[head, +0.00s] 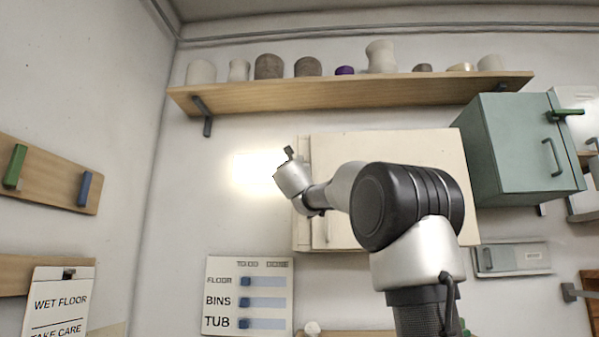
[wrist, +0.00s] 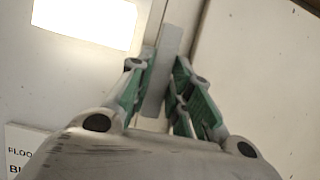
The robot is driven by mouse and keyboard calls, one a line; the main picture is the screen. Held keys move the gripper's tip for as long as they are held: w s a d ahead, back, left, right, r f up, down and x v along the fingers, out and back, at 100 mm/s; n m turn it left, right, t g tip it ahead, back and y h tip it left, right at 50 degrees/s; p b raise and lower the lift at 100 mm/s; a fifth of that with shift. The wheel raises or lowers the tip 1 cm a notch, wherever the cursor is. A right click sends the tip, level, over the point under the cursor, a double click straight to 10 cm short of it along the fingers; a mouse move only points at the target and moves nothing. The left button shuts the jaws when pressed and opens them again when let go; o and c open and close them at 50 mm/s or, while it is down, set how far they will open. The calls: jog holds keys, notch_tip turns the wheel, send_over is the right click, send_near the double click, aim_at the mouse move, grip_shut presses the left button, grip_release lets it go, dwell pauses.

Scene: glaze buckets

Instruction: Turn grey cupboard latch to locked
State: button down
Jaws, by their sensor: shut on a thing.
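A pale grey bar, the latch (wrist: 172,45), stands near the left edge of the cream cupboard (head: 400,147) in the wrist view. It runs nearly upright there, leaning slightly right. My gripper (wrist: 162,82) is shut on it, with a green-padded finger on each side. In the head view my gripper (head: 289,155) is at the cupboard's upper left edge, mostly hidden by my own wrist. My arm covers much of the cupboard front. The latch's mount is hidden, and I cannot tell whether it is at its locked position.
A wooden shelf (head: 350,95) with several pots runs above. A label board with blue sliders (head: 250,262) hangs below left. The wall left of my gripper is clear.

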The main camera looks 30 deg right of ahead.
jog(key=shift+m, duration=0.4)
jog(key=shift+w+a+r+m+g+h, duration=0.15)
jog(key=shift+m+g+h, duration=0.25)
jog(key=shift+m+g, duration=2.15)
jog(key=shift+a+r+m+g+h, duration=0.1)
jog(key=shift+m+g+h, duration=0.3)
jog(key=shift+m, duration=4.25)
jog(key=shift+w+a+r+m+g+h, duration=0.15)
jog(key=shift+m+g+h, duration=0.25)
jog(key=shift+m+g, duration=2.15)
jog(key=shift+f+m+t, duration=0.1)
jog(key=shift+m+t, duration=0.9)
jog(key=shift+m, duration=0.25)
jog(key=c, duration=1.6)
grip_release()
jog(key=shift+s, duration=0.1)
